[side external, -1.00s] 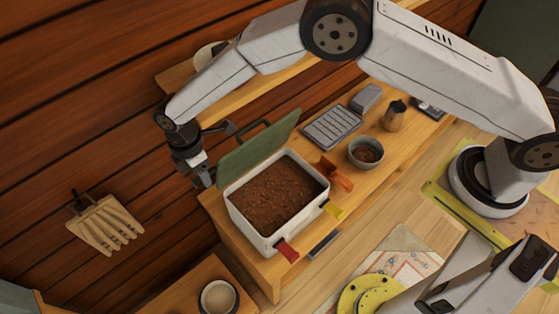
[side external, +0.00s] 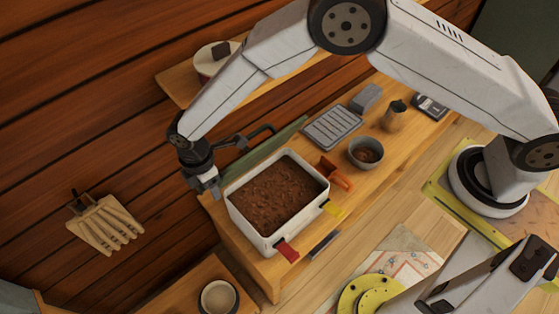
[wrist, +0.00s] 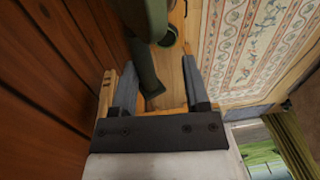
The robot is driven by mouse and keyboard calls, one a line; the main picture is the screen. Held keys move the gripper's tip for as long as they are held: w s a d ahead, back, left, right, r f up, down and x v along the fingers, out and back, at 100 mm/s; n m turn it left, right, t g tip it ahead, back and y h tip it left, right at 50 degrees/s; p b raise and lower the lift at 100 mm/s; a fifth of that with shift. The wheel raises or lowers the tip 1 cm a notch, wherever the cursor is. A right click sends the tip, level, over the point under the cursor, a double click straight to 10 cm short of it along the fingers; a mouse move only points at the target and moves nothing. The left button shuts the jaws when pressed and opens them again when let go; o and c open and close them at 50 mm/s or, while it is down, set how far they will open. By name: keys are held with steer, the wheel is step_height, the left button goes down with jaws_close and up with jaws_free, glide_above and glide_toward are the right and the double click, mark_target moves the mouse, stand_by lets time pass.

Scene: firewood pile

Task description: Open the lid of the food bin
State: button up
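The food bin (side external: 248,226) is a white box full of brown food on the wooden bench, in the side view. Its green lid (side external: 268,145) stands raised along the far edge, leaned well back and seen nearly edge-on, with a dark handle (side external: 262,129) behind it. The bin's mouth is uncovered. My gripper (side external: 208,187) is low beside the bin's left corner, near the lid's left end; I cannot tell if it touches. In the wrist view my gripper (wrist: 157,72) has its two fingers apart, with a dark green part, probably the lid or handle (wrist: 150,45), ahead of them.
A red clip (side external: 287,249), a yellow clip (side external: 333,208) and an orange scoop-like piece (side external: 338,175) are at the bin's near sides. A bowl (side external: 365,152), a grey tray (side external: 333,127) and a small jug (side external: 394,115) stand right. The plank wall is close behind my gripper.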

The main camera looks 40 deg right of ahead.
step_height(320, 180, up, 12)
steer(key=s, duration=0.1)
step_height(320, 180, down, 14)
steer(key=d, duration=0.1)
steer(key=s+f, duration=0.8)
steer(key=shift+s+d+f+t, duration=0.15)
steer(key=shift+f+t, duration=0.15)
steer(key=shift+f, duration=0.05)
stand_by(0.9)
